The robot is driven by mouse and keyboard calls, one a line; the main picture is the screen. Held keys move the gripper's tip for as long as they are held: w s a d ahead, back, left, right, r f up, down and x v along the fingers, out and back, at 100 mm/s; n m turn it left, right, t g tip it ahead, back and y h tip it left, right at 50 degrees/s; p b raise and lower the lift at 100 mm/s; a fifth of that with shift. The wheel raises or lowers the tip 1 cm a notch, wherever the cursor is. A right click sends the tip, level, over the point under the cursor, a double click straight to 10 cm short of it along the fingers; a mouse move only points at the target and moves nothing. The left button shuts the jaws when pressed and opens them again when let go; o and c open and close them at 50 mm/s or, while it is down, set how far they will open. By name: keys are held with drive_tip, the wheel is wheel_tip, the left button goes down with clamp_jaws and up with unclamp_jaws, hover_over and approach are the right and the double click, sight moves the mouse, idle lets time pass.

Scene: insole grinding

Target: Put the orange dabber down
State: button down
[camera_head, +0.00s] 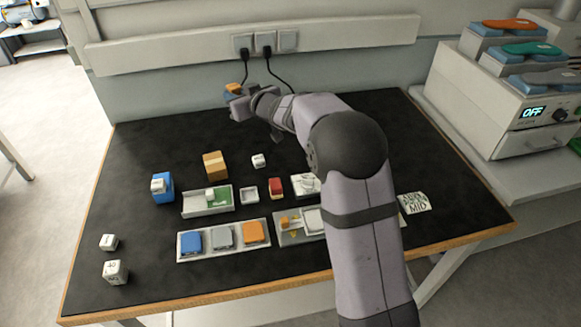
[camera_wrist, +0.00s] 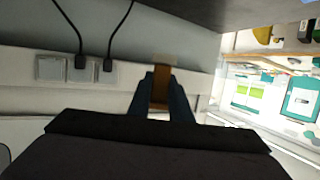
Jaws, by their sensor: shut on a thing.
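In the wrist view the dabber (camera_wrist: 161,88) shows as an orange-brown strip between the two dark blue fingers, with a paler tan end beyond the tips. It is held clear of the table. On the table, a pale tray (camera_head: 223,250) holds a blue, a grey and an orange block side by side.
A second tray (camera_head: 285,237) with small orange pieces lies partly behind my arm. A green-and-white tray (camera_head: 194,204), a tan box (camera_head: 215,164), a blue block (camera_head: 166,184) and several white cubes stand about. The table's back left is clear. A white machine (camera_head: 520,120) stands right.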

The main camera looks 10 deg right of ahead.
drive_tip(key=shift+w+d+f, duration=0.1)
drive_tip(key=shift+d+f, duration=0.05)
drive_tip(key=shift+d, duration=0.4)
drive_tip(key=s+d+f+n+g+y+b, duration=0.4)
drive_tip(key=d+f+b, duration=0.4)
drive_tip(key=d, duration=0.6)
drive_tip(key=shift+t+y, duration=0.3)
drive_tip(key=shift+t, duration=0.2)
drive_tip(key=shift+s+a+f+p, duration=0.15)
drive_tip(key=shift+f+p, duration=0.25)
drive_tip(key=shift+f, duration=1.5)
drive_tip(key=shift+s+f+p, duration=0.15)
drive_tip(key=shift+f+p, duration=0.3)
drive_tip(key=shift+f, duration=1.4)
drive_tip(key=shift+s+a+f+p, duration=0.15)
drive_tip(key=shift+f+p, duration=0.25)
drive_tip(key=shift+f, duration=1.5)
drive_tip(key=shift+f, duration=0.4)
drive_tip(key=shift+f, duration=0.2)
drive_tip(key=c, duration=1.6)
unclamp_jaws()
